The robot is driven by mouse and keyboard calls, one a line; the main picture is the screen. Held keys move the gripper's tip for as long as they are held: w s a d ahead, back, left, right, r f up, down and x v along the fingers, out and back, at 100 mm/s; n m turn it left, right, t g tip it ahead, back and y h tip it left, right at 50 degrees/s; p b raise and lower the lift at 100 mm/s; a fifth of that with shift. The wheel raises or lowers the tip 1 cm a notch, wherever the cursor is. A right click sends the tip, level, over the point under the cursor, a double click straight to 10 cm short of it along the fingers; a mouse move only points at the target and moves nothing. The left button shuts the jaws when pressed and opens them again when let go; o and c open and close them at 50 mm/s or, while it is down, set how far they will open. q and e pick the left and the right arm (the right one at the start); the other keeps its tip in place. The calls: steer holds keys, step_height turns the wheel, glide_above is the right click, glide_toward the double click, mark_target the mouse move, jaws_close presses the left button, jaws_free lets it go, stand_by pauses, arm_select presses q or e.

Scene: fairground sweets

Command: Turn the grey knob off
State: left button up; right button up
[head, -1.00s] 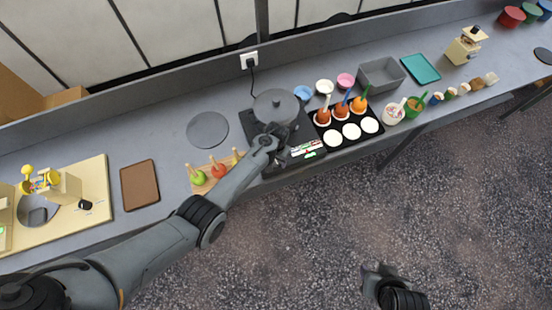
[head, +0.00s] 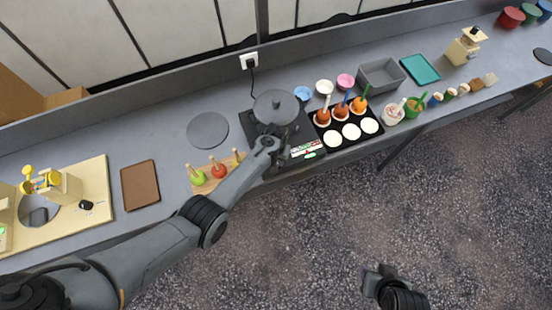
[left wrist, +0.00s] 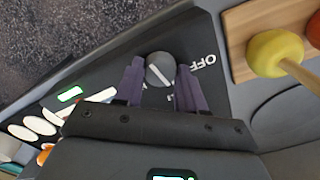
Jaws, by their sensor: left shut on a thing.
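The grey knob (left wrist: 160,69) shows in the left wrist view, round with a pale line across its face. It sits on the dark panel of the cooker (left wrist: 105,55), with a white OFF mark (left wrist: 203,63) beside it. My left gripper (left wrist: 161,75) has its two fingers on either side of the knob and is shut on it. In the head view, my left gripper (head: 270,146) is at the front of the cooker and hides the knob. My right gripper (head: 381,270) hangs over the floor, away from the counter; its jaw gap is unclear.
A lidded grey pot (head: 276,107) stands on the cooker, close behind my left gripper. A wooden stand (head: 208,185) with dipped apples is to the left. A black tray (head: 341,121) with cups and apples is to the right. A wall socket (head: 249,61) holds the cord.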

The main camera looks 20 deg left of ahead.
arm_select(q)
steer(key=n, duration=1)
steer(key=shift+n, duration=0.9)
steer(key=o, duration=1.1)
steer(key=shift+c, duration=0.2)
